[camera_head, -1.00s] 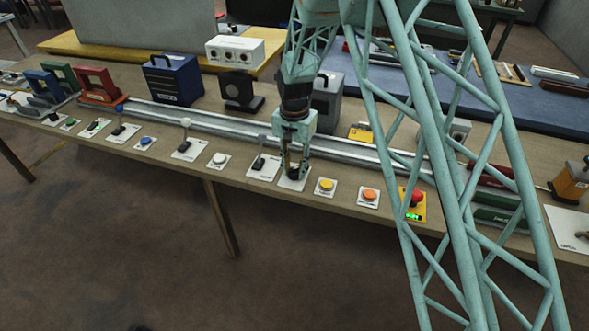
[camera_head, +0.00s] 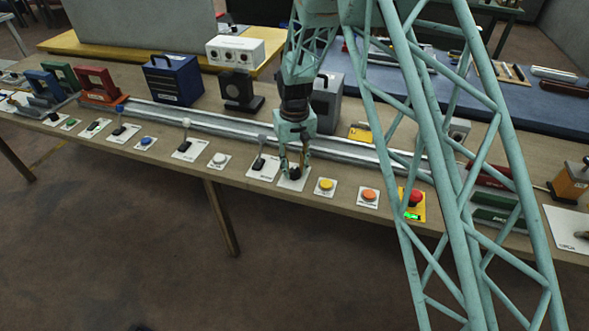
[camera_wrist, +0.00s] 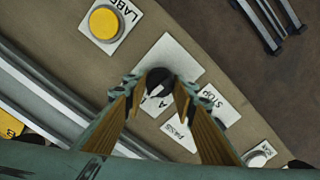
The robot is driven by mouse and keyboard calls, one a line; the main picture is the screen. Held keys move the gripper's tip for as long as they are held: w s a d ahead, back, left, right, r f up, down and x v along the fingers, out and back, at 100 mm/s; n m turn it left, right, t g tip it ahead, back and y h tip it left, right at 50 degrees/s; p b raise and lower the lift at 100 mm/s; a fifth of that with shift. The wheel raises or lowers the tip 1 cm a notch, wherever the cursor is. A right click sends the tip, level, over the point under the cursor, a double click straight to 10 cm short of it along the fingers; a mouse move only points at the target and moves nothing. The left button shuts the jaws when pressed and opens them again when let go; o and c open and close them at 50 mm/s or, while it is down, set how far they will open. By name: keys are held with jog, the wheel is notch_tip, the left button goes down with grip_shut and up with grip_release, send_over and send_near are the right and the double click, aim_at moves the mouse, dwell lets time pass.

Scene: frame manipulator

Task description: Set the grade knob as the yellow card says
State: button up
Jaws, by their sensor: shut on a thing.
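The grade knob is a small dark round knob (camera_wrist: 158,77) with a pale mark, on a white plate (camera_wrist: 172,55) at the table's front edge. A letter "A" shows on the plate, and the other grade marks are hidden. My gripper (camera_head: 294,171) points down at the knob. In the wrist view my gripper (camera_wrist: 159,86) has one finger on each side of the knob and is shut on it. A yellow card (camera_head: 360,133) stands behind the rail, right of my gripper. Its writing is too small to read.
A yellow button (camera_head: 325,185), an orange button (camera_head: 369,195) and a red stop button (camera_head: 415,198) lie to the right. A black lever (camera_head: 260,163) stands close on the left. A metal rail (camera_head: 220,125) runs behind. My arm's lattice covers the right part.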

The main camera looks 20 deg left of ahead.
aim_at(295, 169)
jog(key=shift+n, duration=0.5)
jog(key=o, duration=0.9)
jog(key=shift+r, duration=0.15)
jog(key=shift+r, duration=5.9)
